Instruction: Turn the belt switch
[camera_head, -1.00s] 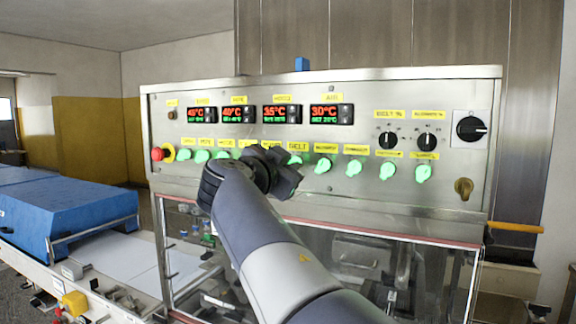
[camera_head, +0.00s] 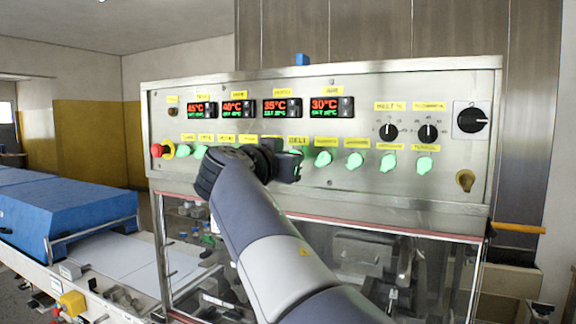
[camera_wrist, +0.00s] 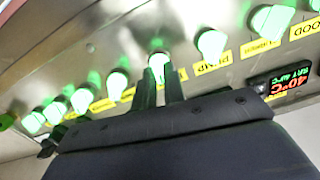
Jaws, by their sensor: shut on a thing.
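The belt switch is a green lit knob (camera_head: 298,154) under the yellow label BELT (camera_head: 298,141) on the steel control panel. In the head view my gripper (camera_head: 289,167) is at this knob and hides most of it. In the wrist view the two dark fingers of my gripper (camera_wrist: 161,78) are shut on the knob (camera_wrist: 158,61), one on each side. The exact angle of the knob is hard to tell, as the fingers cover part of it.
Similar green knobs stand close on both sides, such as one at the right (camera_head: 323,158). Above are red temperature displays (camera_head: 282,110). A red emergency button (camera_head: 157,151) is at the panel's left, a black rotary switch (camera_head: 472,120) at its right. Clear windows lie below.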

